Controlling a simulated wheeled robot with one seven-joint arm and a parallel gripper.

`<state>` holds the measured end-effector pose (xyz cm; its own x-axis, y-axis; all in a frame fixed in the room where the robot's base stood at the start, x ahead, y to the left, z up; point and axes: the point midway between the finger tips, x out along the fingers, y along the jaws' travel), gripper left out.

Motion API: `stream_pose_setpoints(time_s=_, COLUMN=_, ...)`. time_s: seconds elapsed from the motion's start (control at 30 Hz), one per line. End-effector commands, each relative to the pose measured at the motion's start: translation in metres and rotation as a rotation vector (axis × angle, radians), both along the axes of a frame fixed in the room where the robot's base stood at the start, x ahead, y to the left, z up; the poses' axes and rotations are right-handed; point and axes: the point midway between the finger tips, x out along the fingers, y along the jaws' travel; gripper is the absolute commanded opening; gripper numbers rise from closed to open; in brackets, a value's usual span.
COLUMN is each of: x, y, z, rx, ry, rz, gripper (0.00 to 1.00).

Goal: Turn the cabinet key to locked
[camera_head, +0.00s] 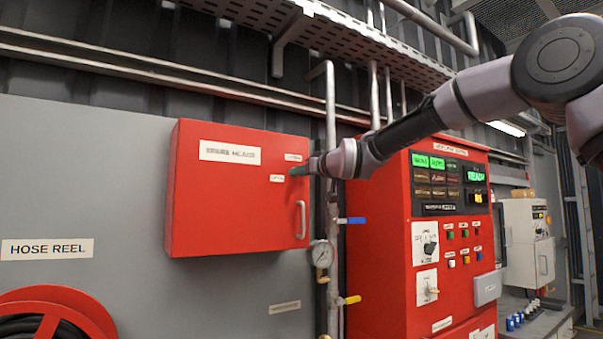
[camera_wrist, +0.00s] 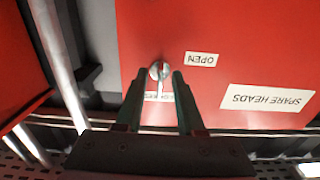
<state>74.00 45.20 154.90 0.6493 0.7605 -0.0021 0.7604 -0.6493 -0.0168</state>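The red spare heads cabinet (camera_head: 235,205) hangs on the grey wall, door shut. In the wrist view, which is upside down, its silver key and lock (camera_wrist: 160,71) show on the red door. A thin part of the key appears to point down that picture, towards a small label (camera_wrist: 158,97) partly hidden between my fingers. The OPEN label (camera_wrist: 200,59) is beside the key. My gripper (camera_wrist: 159,80) is open, with a finger on each side of the key and gaps showing. In the head view my gripper (camera_head: 299,170) is at the door's upper right and hides the key.
A pipe with a gauge (camera_head: 322,253) and valve levers runs just right of the cabinet. A red control panel (camera_head: 440,240) stands further right. The door handle (camera_head: 300,219) is below my gripper. A hose reel (camera_head: 50,310) is at lower left.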

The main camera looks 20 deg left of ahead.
Motion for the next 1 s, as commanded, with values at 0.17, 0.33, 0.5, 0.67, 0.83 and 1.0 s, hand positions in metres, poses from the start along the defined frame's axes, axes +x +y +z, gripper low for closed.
stream_pose_setpoints(time_s=0.17, x=0.0, y=0.0, z=0.001, rx=0.0, ry=-0.001, rz=0.0, gripper=0.38)
stream_pose_setpoints(time_s=0.33, x=-0.005, y=-0.008, z=0.002, rx=0.001, ry=-0.003, rz=-0.003, gripper=0.38)
stream_pose_setpoints(time_s=0.5, x=-0.024, y=-0.031, z=0.002, rx=-0.001, ry=-0.006, rz=-0.004, gripper=0.38)
stream_pose_setpoints(time_s=0.67, x=-0.045, y=-0.055, z=0.002, rx=-0.001, ry=-0.006, rz=-0.005, gripper=0.38)
stream_pose_setpoints(time_s=0.83, x=-0.062, y=-0.073, z=0.002, rx=-0.002, ry=-0.006, rz=-0.002, gripper=0.38)
stream_pose_setpoints(time_s=1.0, x=-0.069, y=-0.081, z=0.001, rx=-0.001, ry=-0.002, rz=-0.001, gripper=0.38)
